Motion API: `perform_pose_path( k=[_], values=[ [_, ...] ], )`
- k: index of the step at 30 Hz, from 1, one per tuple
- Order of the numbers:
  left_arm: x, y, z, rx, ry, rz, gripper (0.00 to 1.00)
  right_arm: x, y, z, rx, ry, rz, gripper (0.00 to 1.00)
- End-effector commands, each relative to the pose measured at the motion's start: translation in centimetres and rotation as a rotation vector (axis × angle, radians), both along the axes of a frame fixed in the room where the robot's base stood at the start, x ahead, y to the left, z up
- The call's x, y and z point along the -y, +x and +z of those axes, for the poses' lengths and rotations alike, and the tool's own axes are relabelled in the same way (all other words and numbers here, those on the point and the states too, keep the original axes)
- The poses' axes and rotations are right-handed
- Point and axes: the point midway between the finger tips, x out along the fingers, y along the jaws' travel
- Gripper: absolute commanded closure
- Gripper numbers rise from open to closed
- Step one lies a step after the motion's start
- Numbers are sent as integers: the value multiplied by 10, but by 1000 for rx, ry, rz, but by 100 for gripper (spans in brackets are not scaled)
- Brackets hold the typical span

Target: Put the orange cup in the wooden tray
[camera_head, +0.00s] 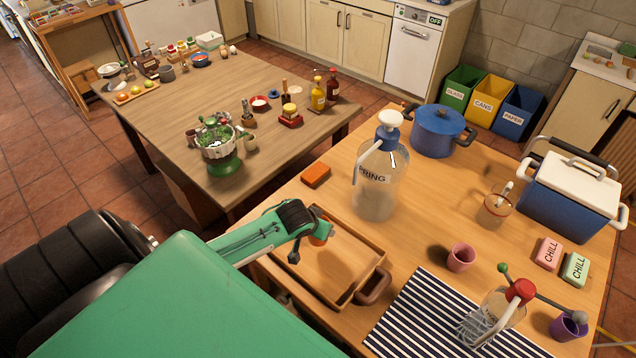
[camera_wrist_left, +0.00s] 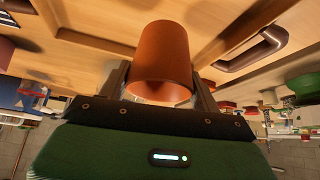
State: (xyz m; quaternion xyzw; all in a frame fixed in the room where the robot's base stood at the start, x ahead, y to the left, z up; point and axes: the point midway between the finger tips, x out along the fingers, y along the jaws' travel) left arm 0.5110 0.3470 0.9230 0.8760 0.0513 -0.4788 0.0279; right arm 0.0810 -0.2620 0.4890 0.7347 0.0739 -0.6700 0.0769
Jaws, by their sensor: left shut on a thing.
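The wooden tray (camera_head: 347,268) lies at the near left edge of the wooden table, with a brown handle at its right end. My left gripper (camera_head: 312,238) is over the left part of the tray. It is shut on the orange cup (camera_head: 321,232), mostly hidden by the gripper in the head view. In the left wrist view the orange cup (camera_wrist_left: 160,58) sits between the two fingers, its mouth towards the camera. The tray's handle (camera_wrist_left: 254,50) also shows there. I cannot tell whether the cup touches the tray floor. My right gripper is not in view.
A large clear spring-water jug (camera_head: 376,180) stands just behind the tray, with an orange sponge (camera_head: 316,176) beside it. A striped mat (camera_head: 410,318) lies right of the tray, and a pink cup (camera_head: 460,257) stands behind it. A blue pot (camera_head: 438,132) and cooler (camera_head: 568,195) stand further back.

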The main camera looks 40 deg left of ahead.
Motion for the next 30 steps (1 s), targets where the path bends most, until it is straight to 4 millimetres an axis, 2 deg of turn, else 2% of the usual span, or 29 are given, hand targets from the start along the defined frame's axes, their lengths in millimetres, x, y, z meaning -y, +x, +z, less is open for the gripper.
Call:
perform_pose_path(
  k=[5,12,24,25,27,30],
  values=[
    [0,0,-14,-1,1,0,65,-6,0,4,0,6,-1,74],
    [0,0,-45,0,1,0,65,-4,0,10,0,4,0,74],
    [0,0,-51,1,0,0,65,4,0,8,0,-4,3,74],
    [0,0,-50,1,1,-1,30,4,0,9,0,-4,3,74],
    [0,0,-50,1,1,-1,16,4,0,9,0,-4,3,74],
    [0,0,-50,0,1,-1,14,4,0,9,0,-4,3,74]
  ],
)
